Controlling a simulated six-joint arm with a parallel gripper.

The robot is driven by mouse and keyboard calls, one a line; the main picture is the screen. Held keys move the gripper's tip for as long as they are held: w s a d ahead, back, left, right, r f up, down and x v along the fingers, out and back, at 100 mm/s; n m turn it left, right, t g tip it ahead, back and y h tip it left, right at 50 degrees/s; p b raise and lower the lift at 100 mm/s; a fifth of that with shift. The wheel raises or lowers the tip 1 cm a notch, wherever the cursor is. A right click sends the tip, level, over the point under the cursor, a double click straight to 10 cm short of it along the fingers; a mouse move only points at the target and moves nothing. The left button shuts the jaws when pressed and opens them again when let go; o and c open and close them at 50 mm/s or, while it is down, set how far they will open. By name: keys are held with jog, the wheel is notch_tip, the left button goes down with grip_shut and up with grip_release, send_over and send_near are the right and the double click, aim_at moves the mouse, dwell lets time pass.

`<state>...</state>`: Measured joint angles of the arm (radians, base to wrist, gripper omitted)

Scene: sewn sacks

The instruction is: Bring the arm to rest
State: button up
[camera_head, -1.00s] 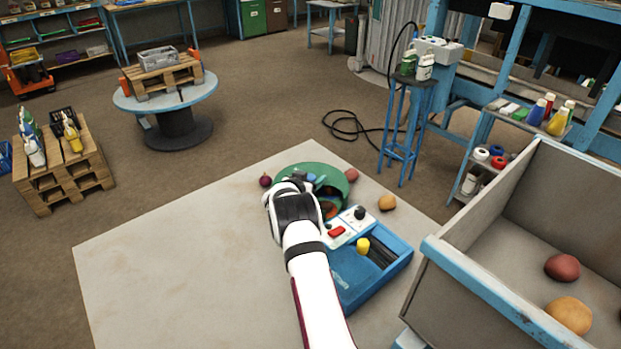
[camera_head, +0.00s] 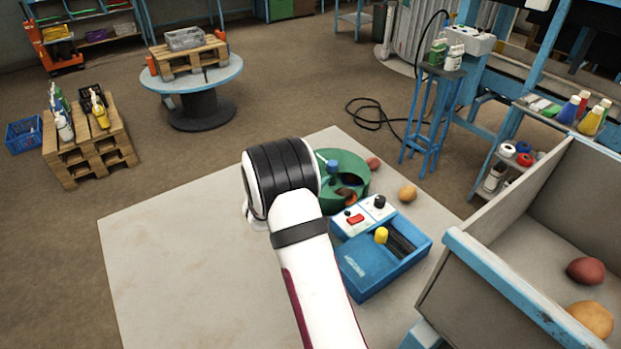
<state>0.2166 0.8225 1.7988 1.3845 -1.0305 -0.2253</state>
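My white arm reaches up from the bottom of the view over the pale table (camera_head: 170,270). Its dark-banded wrist joint is over the table's far half, left of a green round object (camera_head: 350,180). My gripper is hidden behind the wrist, so its fingers do not show. A blue box (camera_head: 385,262) with a red button, a black knob and a yellow-topped part stands to the right of the arm. A reddish round item (camera_head: 373,163) and an orange-tan one (camera_head: 407,193) lie on the table's far right part.
A grey bin with a blue rim (camera_head: 500,285) stands at the right, with a dark red lump (camera_head: 586,271) and an orange lump (camera_head: 592,318) inside. The table's left half is clear. A blue stool (camera_head: 428,125) stands beyond the table.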

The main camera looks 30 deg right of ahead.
jog(key=shift+a, duration=0.1)
dwell(0.3)
jog(key=s+a+r+n+t+y, duration=0.15)
jog(key=a+r+y, duration=0.3)
jog(key=a, duration=0.55)
jog(key=s+a+r+n+t+y, duration=0.1)
jog(key=a+r+n+y, duration=0.4)
jog(key=a, duration=0.6)
jog(key=s+a+g+y, duration=0.1)
jog(key=s+a+g, duration=0.2)
jog(key=s, duration=0.8)
jog(key=s+a+g+y, duration=0.1)
jog(key=s+a+g, duration=0.2)
jog(key=s, duration=0.9)
jog(key=s+a+g+y, duration=0.2)
jog(key=s+a+g, duration=0.1)
jog(key=s, duration=0.8)
jog(key=shift+s+f, duration=0.25)
